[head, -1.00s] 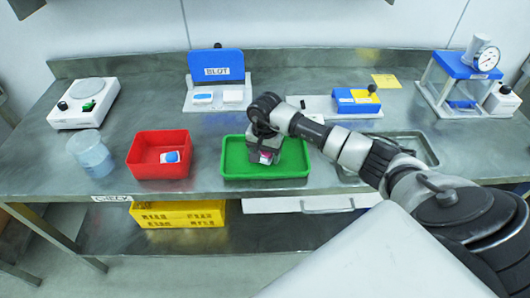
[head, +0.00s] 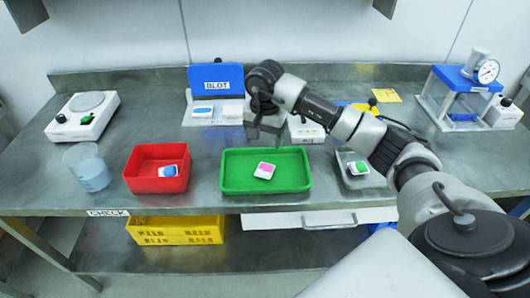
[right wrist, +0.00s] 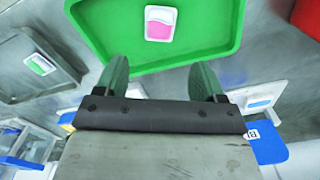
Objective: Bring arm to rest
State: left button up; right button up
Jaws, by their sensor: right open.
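My right gripper (head: 264,128) is open and empty, held above the bench behind the green tray (head: 230,186). Its two fingers (right wrist: 160,80) stand apart in the right wrist view, with nothing between them. A white block with a pink top (head: 264,170) lies in the green tray; it also shows in the right wrist view (right wrist: 160,23). My right arm reaches in from the right side. My left gripper is not in view.
A red tray (head: 132,184) with a blue-and-white block (head: 168,171), a beaker (head: 88,168) and a scale (head: 84,116) stand left. A BLOT stand (head: 217,78) is behind. A metal tray (head: 345,176) with a green-topped block (head: 358,167) and a gauge press (head: 470,90) are right.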

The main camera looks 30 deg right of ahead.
jog(key=shift+r, duration=0.5)
